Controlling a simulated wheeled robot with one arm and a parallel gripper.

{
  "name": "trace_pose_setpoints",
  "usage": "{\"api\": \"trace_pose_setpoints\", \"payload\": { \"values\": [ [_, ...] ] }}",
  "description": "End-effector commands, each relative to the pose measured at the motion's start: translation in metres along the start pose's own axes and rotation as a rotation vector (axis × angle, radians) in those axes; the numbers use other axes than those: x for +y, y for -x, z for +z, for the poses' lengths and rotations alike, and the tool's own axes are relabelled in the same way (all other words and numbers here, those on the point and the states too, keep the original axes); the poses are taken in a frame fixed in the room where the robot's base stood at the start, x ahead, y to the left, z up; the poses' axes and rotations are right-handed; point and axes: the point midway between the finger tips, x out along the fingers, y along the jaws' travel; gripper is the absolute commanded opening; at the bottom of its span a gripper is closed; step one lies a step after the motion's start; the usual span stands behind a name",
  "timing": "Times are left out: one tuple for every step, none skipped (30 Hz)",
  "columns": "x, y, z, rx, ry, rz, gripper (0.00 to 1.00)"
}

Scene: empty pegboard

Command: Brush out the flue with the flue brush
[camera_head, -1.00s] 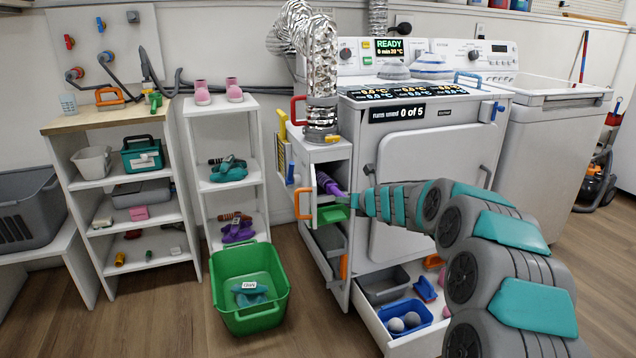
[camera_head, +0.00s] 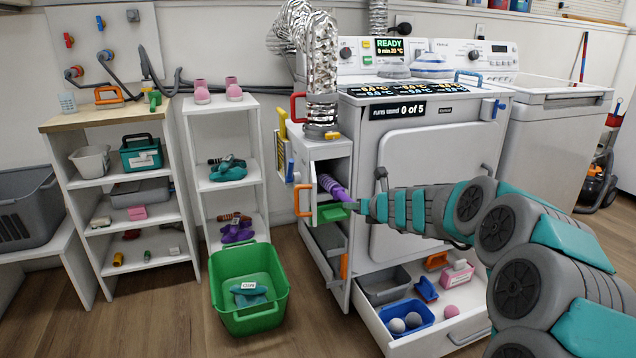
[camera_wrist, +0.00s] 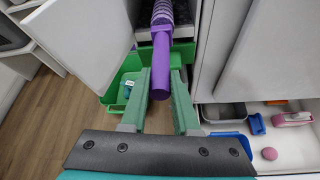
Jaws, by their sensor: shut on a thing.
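The flue brush (camera_head: 337,190) has a purple handle and a ridged purple section, which also show in the wrist view (camera_wrist: 161,60). Its far end goes into the dark opening of the narrow white housing (camera_head: 322,150) left of the dryer, so its head is hidden. My gripper (camera_head: 362,207) is at the handle's near end, just outside the opening. In the wrist view its two green fingers (camera_wrist: 161,88) are on either side of the handle, shut on it. The silver flue duct (camera_head: 322,60) rises from the top of the housing.
A green tray (camera_head: 333,213) sits below the brush at the opening. The white dryer (camera_head: 425,160) stands close on the right, its lower drawer (camera_head: 440,335) pulled out. A green tub (camera_head: 250,318) stands on the floor at left. White shelves (camera_head: 190,215) stand further left.

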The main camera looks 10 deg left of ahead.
Motion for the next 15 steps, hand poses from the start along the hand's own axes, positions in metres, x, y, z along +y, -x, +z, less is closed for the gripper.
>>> {"api": "trace_pose_setpoints", "payload": {
  "values": [
    [0.000, 0.002, -0.002, -0.001, 0.000, 0.001, 0.00],
    [0.000, 0.004, -0.003, -0.001, 0.001, 0.001, 0.00],
    [0.000, 0.006, -0.003, -0.001, 0.001, 0.000, 0.00],
    [0.000, 0.008, -0.004, -0.001, 0.001, 0.000, 0.00],
    [0.000, 0.009, -0.004, -0.001, 0.001, 0.000, 0.00],
    [0.000, 0.011, -0.005, -0.001, 0.001, 0.000, 0.00],
    [0.000, 0.013, -0.006, 0.000, 0.000, 0.000, 0.00],
    [0.000, 0.014, -0.007, 0.000, 0.000, 0.000, 0.00],
    [0.000, 0.016, -0.009, 0.001, -0.001, 0.000, 0.00],
    [0.000, 0.017, -0.010, 0.001, -0.001, 0.000, 0.00],
    [0.000, 0.018, -0.011, 0.001, -0.002, 0.000, 0.00],
    [0.000, 0.020, -0.012, 0.001, -0.002, 0.001, 0.00],
    [0.000, 0.021, -0.013, 0.002, -0.002, 0.001, 0.00],
    [0.000, 0.022, -0.013, 0.002, -0.001, 0.001, 0.00],
    [0.000, 0.024, -0.014, 0.002, -0.001, 0.001, 0.00]
  ]
}}
